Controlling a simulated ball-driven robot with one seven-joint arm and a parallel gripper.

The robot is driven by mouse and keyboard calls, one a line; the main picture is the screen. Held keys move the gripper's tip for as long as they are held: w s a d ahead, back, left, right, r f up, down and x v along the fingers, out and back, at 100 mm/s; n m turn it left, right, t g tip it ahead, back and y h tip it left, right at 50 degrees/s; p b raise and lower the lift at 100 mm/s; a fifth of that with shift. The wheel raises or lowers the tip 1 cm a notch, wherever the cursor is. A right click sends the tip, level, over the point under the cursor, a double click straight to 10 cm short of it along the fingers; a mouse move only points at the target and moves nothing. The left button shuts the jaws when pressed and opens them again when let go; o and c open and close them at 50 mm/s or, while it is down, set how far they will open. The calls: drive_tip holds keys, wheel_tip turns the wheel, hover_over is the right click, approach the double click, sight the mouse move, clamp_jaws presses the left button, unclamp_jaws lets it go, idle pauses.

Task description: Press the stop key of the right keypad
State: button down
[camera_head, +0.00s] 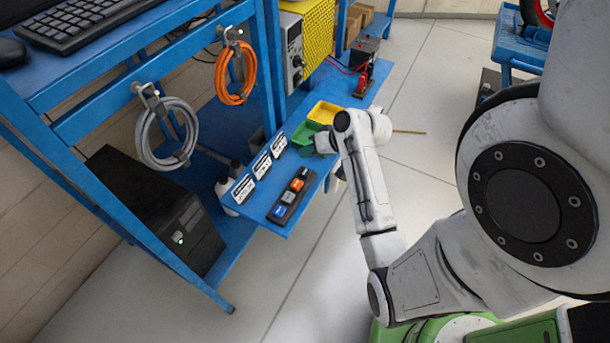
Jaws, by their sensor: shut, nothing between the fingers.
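One dark keypad (273,217) lies on the blue shelf, with a row of blue, pale, orange and dark keys. The key markings are too small to read, so I cannot tell which is the stop key. No second keypad shows clearly. My gripper (322,144) appears as a small dark shape at the end of my white arm, beyond the keypad and near the bins. It is shut and empty, apart from the keypad. My arm passes right of the keypad and hides part of the shelf's right edge.
White label plates (262,165) line the shelf left of the keypad. A green bin (303,135) and a yellow bin (325,111) stand farther back. Orange cable (236,85) and grey cable (146,140) hang from the blue bench. Bare floor lies in front.

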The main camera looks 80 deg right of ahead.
sight(308, 172)
wheel_tip(308, 172, down, 3)
drive_tip(key=shift+b, duration=1.1)
drive_tip(key=shift+f+b, duration=0.55)
drive_tip(key=shift+f, duration=0.55)
drive_tip(key=shift+f, duration=0.15)
drive_tip(key=shift+f, duration=0.25)
drive_tip(key=shift+f+b, duration=0.3)
drive_tip(key=shift+f, duration=0.25)
idle(0.8)
drive_tip(key=shift+r, duration=0.1)
drive_tip(key=shift+r+p, duration=0.85)
drive_tip(key=shift+p, duration=0.2)
